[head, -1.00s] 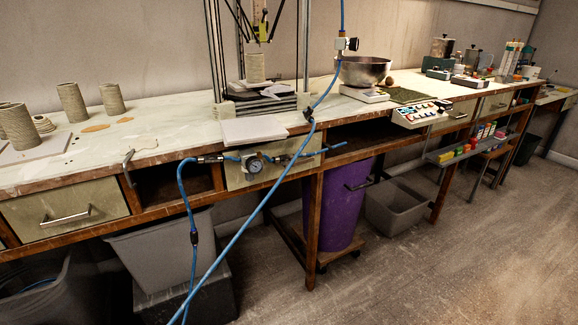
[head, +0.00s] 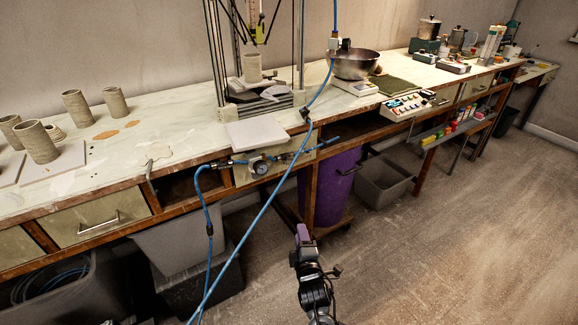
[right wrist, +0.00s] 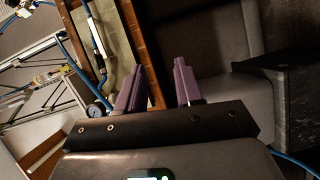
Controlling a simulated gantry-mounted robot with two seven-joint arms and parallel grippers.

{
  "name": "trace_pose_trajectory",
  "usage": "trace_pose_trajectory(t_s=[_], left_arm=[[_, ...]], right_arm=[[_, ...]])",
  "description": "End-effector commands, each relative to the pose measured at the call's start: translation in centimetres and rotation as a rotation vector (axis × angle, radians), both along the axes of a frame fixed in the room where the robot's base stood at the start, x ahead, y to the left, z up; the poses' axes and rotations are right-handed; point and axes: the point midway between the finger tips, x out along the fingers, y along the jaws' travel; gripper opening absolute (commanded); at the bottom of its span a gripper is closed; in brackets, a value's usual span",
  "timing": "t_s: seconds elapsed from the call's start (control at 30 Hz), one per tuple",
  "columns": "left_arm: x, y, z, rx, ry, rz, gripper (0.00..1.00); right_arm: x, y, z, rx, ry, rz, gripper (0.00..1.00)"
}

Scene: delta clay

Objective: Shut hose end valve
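A blue air hose (head: 258,215) runs down across the bench front. A blue line with metal fittings (head: 218,164) and a round gauge (head: 260,167) is fixed along the drawer front. A blue piece (head: 325,143) sticks out at its right end; I cannot tell which part is the hose end valve or its handle position. In the right wrist view the gauge (right wrist: 95,110) and hose fittings (right wrist: 96,37) lie left of the fingers. My right gripper (head: 302,233), purple-fingered, is below and in front of the bench. Its fingers (right wrist: 159,66) stand apart, with nothing between them. My left gripper is out of view.
A purple bin (head: 330,193) and a grey bin (head: 382,182) stand under the bench. More grey bins (head: 170,243) are at left. Clay cylinders (head: 77,107) and a metal bowl (head: 355,64) are on the bench. The floor at right (head: 450,245) is clear.

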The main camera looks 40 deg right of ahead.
Motion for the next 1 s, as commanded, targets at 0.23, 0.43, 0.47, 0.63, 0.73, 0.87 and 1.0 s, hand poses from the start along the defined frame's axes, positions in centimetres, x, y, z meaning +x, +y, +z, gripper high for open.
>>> trace_pose_trajectory(t_s=[0.23,0.43,0.47,0.63,0.73,0.87,1.0], left_arm=[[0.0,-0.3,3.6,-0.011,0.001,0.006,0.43],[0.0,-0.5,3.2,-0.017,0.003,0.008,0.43],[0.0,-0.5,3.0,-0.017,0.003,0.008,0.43],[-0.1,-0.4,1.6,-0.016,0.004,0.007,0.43],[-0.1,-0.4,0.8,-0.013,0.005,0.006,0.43],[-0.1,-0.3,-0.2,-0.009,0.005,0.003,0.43],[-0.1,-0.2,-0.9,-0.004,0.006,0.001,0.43]], right_arm=[[4.7,-1.0,12.0,-0.062,-0.132,0.007,0.36],[6.1,-1.6,14.0,-0.065,-0.161,0.004,0.36],[6.4,-1.8,14.0,-0.065,-0.161,0.004,0.36],[8.5,-2.9,14.1,-0.064,-0.163,0.004,0.36],[9.9,-3.8,14.2,-0.063,-0.162,0.003,0.36],[11.7,-4.7,14.4,-0.062,-0.162,0.005,0.36],[13.2,-5.6,14.6,-0.061,-0.161,0.004,0.36]])
